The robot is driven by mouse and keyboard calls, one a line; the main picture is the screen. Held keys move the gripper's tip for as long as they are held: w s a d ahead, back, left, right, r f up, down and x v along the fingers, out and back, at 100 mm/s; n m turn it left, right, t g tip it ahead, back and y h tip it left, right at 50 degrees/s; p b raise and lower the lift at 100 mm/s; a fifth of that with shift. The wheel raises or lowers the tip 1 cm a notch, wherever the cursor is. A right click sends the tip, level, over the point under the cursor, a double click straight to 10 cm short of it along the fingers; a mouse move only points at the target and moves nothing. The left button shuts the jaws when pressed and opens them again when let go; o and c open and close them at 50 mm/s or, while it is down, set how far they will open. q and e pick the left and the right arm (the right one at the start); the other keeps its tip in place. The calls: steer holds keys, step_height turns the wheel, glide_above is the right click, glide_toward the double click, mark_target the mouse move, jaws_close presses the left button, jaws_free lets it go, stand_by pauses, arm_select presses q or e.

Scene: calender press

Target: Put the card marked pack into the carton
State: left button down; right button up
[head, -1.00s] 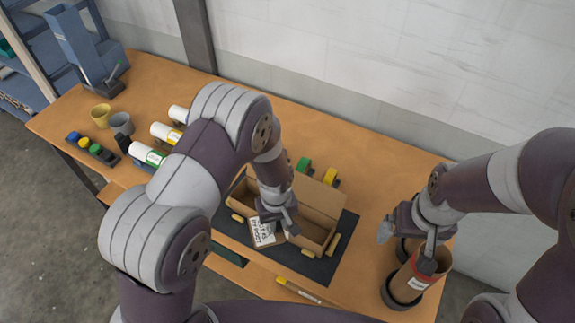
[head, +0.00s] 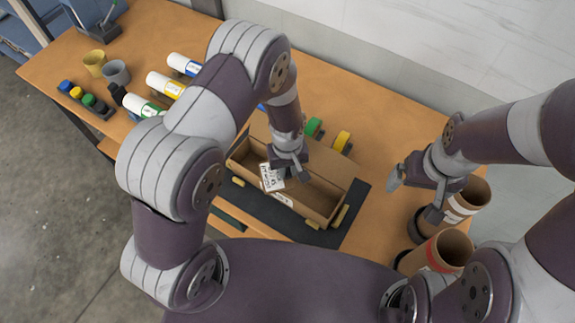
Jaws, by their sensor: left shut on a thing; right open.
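The white card (head: 271,178) with black print hangs tilted at the left half of the open brown carton (head: 324,210). My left gripper (head: 281,168) is shut on the card's upper edge, above the carton. The card overlaps the carton's near wall; I cannot tell whether its lower edge is inside. The print is too small to read surely. The carton's right half looks empty. My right gripper (head: 414,196) is open, at the right beside the cardboard tubes, with nothing in its jaws.
The carton sits on a dark mat (head: 355,213). Two brown tubes (head: 447,251) stand upright at the right. Green and yellow tape rolls (head: 342,140) lie behind the carton. White rolls (head: 165,82), cups (head: 116,72) and a marker rack (head: 84,100) are at the left.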

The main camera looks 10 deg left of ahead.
mark_target(287, 172)
arm_select(q)
steer(key=c, duration=0.9)
jaws_free()
steer(key=shift+s+r, duration=0.1)
steer(key=shift+s, duration=0.15)
steer(key=shift+c, duration=0.2)
steer(key=shift+w, duration=0.1)
arm_select(e)
steer(key=shift+s, duration=0.25)
steer(key=shift+w, duration=0.1)
arm_select(q)
steer(key=shift+w+r, duration=0.1)
steer(key=shift+r, duration=0.05)
step_height(287, 172, up, 12)
steer(key=b, duration=0.3)
steer(key=shift+r, duration=0.15)
arm_select(e)
step_height(287, 172, down, 3)
steer(key=shift+f, duration=0.1)
